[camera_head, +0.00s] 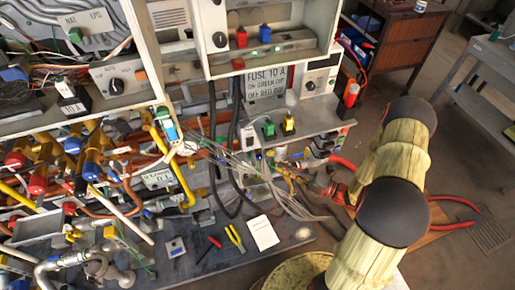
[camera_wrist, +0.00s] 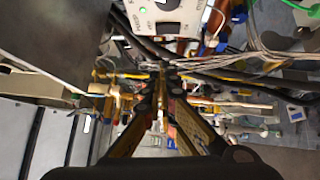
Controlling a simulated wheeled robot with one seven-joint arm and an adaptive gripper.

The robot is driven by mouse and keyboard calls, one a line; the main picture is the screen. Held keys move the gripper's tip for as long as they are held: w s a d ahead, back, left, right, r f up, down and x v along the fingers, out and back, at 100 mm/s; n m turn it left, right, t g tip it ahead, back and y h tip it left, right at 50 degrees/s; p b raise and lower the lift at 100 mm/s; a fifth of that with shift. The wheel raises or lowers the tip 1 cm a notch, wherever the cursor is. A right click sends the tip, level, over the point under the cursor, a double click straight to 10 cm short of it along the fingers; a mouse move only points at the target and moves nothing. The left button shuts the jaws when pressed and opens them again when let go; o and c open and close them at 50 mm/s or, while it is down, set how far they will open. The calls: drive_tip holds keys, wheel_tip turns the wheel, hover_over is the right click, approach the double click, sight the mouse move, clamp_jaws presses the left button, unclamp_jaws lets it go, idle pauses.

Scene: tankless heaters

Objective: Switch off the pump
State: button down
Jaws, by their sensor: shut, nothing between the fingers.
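My gripper (camera_wrist: 162,72) is shut and empty in the wrist view, its dark fingers meeting in front of cables and pipes. I cannot make it out in the head view, where my arm covers the right side. No part is clearly labelled as the pump. A sign (camera_head: 266,80) in the head view reads about a 10 A fuse, on green and off red. A white panel (camera_wrist: 165,14) with a round control is at the top of the wrist view, apart from my fingertips.
Black knobs show on a grey box (camera_head: 117,84) and a small panel (camera_head: 311,86). Loose grey cables (camera_head: 232,165) hang below. Pliers (camera_head: 235,238) and a white card (camera_head: 263,233) lie on the bench.

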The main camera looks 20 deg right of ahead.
drive_tip(key=shift+a, duration=0.1)
drive_tip(key=w+d+b+x, duration=0.2)
drive_tip(key=b+x, duration=0.2)
drive_tip(key=x, duration=0.8)
drive_tip(key=shift+w+a+r, duration=0.2)
drive_tip(key=shift+w, duration=0.05)
drive_tip(key=s+d+r+p, duration=0.1)
drive_tip(key=s+d+p, duration=0.6)
drive_tip(key=s, duration=0.3)
drive_tip(key=shift+s+r+m+p, duration=0.2)
drive_tip(key=shift+r+m+p, duration=0.1)
drive_tip(key=shift+r, duration=0.05)
